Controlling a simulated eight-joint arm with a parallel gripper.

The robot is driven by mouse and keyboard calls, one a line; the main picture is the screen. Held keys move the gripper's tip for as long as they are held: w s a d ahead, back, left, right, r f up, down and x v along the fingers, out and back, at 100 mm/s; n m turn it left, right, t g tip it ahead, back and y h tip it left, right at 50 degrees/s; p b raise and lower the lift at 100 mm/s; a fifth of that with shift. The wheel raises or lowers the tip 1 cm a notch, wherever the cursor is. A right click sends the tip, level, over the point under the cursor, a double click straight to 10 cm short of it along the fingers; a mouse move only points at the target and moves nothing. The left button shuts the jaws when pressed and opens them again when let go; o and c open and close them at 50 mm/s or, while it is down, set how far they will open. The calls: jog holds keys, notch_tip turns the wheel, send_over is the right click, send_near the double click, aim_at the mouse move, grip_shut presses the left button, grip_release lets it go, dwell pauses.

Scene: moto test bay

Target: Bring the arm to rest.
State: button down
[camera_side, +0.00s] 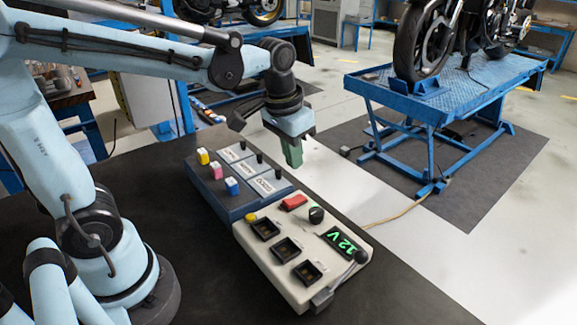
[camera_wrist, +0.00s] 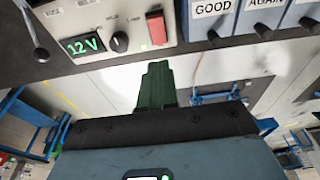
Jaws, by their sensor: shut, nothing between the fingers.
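My gripper (camera_side: 293,158) hangs in the air beyond the back edge of the bench units, its green fingers pointing down and together. In the wrist view the green fingers (camera_wrist: 156,85) are also closed, with nothing visible between them. They are apart from the cream test box (camera_side: 262,268) and the blue sorting unit (camera_side: 213,191). The box has a lit "12 V" display (camera_side: 341,242), a black knob (camera_side: 316,215), a red part (camera_side: 294,202), a yellow button (camera_side: 251,217), three dark square sockets and a lever (camera_side: 360,257) at its right end.
The sorting unit has white labels, black pegs, and yellow (camera_side: 202,156), pink (camera_side: 215,170) and blue (camera_side: 232,186) blocks. The dark bench (camera_side: 400,300) is clear at the right. A blue motorcycle lift (camera_side: 470,85) stands across the floor; a workbench (camera_side: 62,85) is behind my arm.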

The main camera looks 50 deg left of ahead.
jog(key=s+t, duration=0.5)
jog(key=s, duration=0.1)
jog(key=shift+f, duration=0.2)
jog(key=c, duration=1.8)
grip_release()
